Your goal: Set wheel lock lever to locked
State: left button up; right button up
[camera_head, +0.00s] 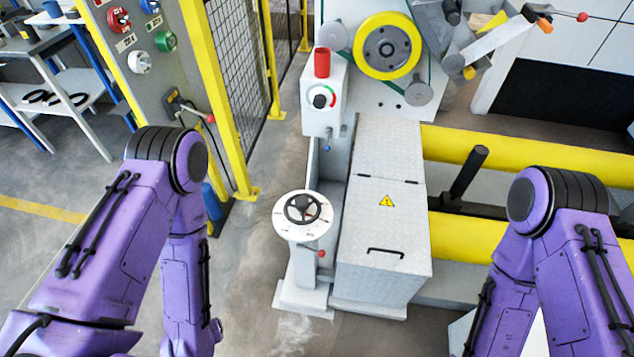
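A black handwheel (302,208) sits on a round white dial plate on top of a pale pedestal (304,268), left of the grey metal cabinet. Below the plate, on the pedestal's right side, is a small lever with a red knob (321,253); it looks like the wheel lock lever. It is too small to tell whether it is set to locked. My purple left arm is at the left and my purple right arm at the right, both bent downward. Neither gripper shows; both arms run out of the picture at the bottom, apart from the pedestal.
A grey cabinet (384,234) with a warning sign stands right of the pedestal. A control box (324,98) with a red cylinder is behind. A panel (150,45) with coloured knobs and a yellow-framed fence (243,75) stand at left. Yellow beams (480,147) run right. Floor left of the pedestal is clear.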

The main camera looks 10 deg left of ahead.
aim_at(321, 252)
jog(key=u, duration=0.2)
jog(key=k, duration=0.4)
jog(key=z, duration=0.9)
jog(key=i, duration=0.7)
jog(key=u, duration=1.8)
